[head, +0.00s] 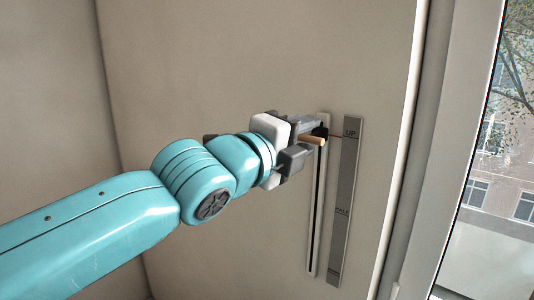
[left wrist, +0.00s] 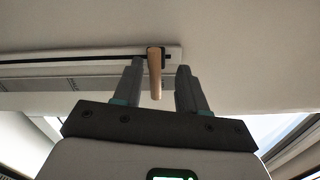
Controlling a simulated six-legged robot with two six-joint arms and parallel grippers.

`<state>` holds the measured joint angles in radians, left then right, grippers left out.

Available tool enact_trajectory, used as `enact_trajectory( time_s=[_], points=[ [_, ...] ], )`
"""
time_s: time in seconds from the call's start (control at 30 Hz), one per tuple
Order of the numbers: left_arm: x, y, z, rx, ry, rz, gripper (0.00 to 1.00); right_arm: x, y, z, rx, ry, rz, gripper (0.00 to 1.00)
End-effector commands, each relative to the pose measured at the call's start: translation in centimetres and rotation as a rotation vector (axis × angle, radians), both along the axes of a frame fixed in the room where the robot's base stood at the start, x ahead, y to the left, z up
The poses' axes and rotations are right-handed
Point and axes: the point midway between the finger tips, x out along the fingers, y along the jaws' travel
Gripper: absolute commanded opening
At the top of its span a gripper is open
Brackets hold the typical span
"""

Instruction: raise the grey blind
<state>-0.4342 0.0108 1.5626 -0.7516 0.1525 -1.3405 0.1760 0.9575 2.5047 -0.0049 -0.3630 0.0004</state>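A wooden handle (head: 317,141) sticks out of a dark slider near the top of an upright slotted track (head: 317,220) on the wall. It is level with the UP mark on the grey scale strip (head: 346,190), and HALF is marked lower. My left gripper (head: 306,143) is at the handle. In the left wrist view, the handle (left wrist: 155,75) stands between the two fingers (left wrist: 161,88), with a clear gap on the right and little on the left. The fingers are apart. No blind shows across the visible window pane (head: 500,170). My right gripper is out of view.
The window frame (head: 446,150) stands to the right of the strip, and a building and tree branches show through the glass. The plain wall (head: 220,70) around the track is bare.

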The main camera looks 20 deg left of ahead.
Motion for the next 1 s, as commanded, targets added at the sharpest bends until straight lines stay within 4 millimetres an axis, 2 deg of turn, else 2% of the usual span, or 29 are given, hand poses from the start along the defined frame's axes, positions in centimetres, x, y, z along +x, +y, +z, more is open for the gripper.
enact_trajectory(
  time_s=[0.1, 0.3, 0.5, 0.7, 1.0],
  points=[
    [-3.1, 1.1, -0.2, -0.001, -0.004, -0.001, 0.41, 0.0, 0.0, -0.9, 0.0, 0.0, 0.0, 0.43],
    [-8.1, 2.9, -0.2, -0.002, -0.003, -0.002, 0.41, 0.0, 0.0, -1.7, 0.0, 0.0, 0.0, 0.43],
    [-11.5, 4.1, -0.1, -0.001, -0.004, -0.002, 0.41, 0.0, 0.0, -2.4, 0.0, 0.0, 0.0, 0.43],
    [-12.8, 4.6, -0.1, 0.0, -0.001, -0.001, 0.41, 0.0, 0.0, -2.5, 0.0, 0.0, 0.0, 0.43],
    [-12.8, 4.6, -0.1, 0.001, 0.0, -0.001, 0.41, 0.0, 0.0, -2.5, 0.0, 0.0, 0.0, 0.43]
  ],
)
